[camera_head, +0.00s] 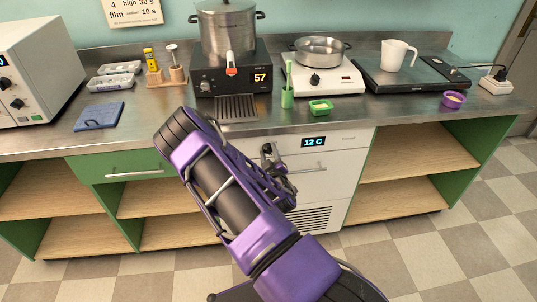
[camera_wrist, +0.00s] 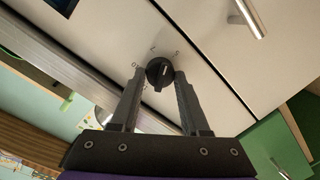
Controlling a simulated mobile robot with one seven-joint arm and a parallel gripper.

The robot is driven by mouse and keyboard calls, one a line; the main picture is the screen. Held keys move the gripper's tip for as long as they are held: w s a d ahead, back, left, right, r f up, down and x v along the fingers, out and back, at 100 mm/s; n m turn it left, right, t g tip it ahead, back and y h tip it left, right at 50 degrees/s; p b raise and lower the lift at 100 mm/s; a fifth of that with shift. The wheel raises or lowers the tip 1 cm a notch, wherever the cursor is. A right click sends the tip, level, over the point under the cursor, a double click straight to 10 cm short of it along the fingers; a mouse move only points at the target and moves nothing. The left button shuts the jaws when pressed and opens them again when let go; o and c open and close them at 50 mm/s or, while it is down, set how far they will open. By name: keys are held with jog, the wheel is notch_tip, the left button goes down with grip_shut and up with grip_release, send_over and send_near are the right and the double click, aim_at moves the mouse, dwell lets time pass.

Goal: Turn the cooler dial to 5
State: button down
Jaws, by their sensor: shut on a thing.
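In the head view my purple arm reaches to the cooler front and the gripper (camera_head: 268,152) partly hides the dial.
A metal drawer handle (camera_wrist: 245,18) sticks out near the dial. A green drawer (camera_head: 120,167) is left of the cooler and open wooden shelves (camera_head: 415,150) are on its right. Above, the counter holds a pot (camera_head: 227,30) on a heater reading 57 and a white hot plate (camera_head: 325,80).

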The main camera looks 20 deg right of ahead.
jog(key=m+b, duration=0.2)
jog(key=m, duration=0.2)
jog(key=shift+d+y, duration=0.1)
jog(key=shift+y, duration=0.3)
jog(key=shift+m, duration=0.4)
jog(key=shift+c, duration=2)
grip_release()
jog(key=shift+s, duration=0.1)
jog(key=v, duration=1.7)
jog(key=shift+f+b, duration=0.15)
jog(key=shift+b, duration=0.15)
jog(key=shift+s, duration=0.15)
